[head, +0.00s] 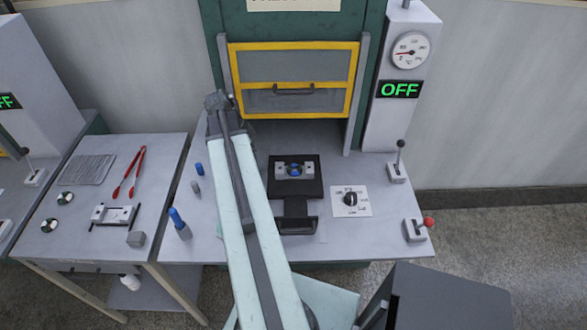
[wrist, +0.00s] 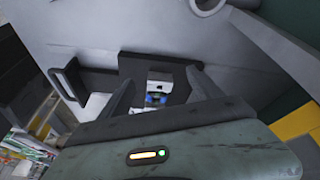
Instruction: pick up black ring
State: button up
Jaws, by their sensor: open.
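I cannot make out a black ring for certain in either view. Two small round pieces with dark rims, one farther back (head: 65,198) and one nearer (head: 50,225), lie on the left table in the head view, too small to identify. A black plate (head: 311,187) on the middle bench carries a light-grey fixture (head: 281,171) with a blue part (head: 295,170) in it. My gripper (wrist: 161,80) is open in the wrist view, its fingers apart, with the plate and the blue part (wrist: 156,99) seen beyond them. In the head view I cannot make out its fingers.
A yellow-framed door (head: 292,101) stands behind the bench. Levers (head: 398,165) and a dial (head: 350,200) are on its right, a blue-topped bottle (head: 180,224) on its left. Red tongs (head: 130,174) and a grey clamp (head: 112,215) lie on the left table. A gauge cabinet (head: 424,75) reads OFF.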

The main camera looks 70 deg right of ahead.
aim_at(295, 171)
jog(key=s+d+m, duration=0.1)
jog(key=s, duration=0.1)
jog(key=s+d+m, duration=0.2)
jog(key=s, duration=0.1)
jog(key=s+d+m+g, duration=0.1)
jog(key=s, duration=0.2)
jog(key=shift+s+d+r, duration=0.15)
jog(key=shift+d+r, duration=0.1)
jog(key=shift+d, duration=0.05)
jog(key=shift+b+x, duration=1.05)
jog(key=shift+b, duration=0.05)
jog(key=b+x, duration=0.5)
jog(key=x, duration=0.1)
jog(key=shift+a, duration=0.15)
jog(key=shift+r, duration=0.15)
jog(key=c, duration=1.4)
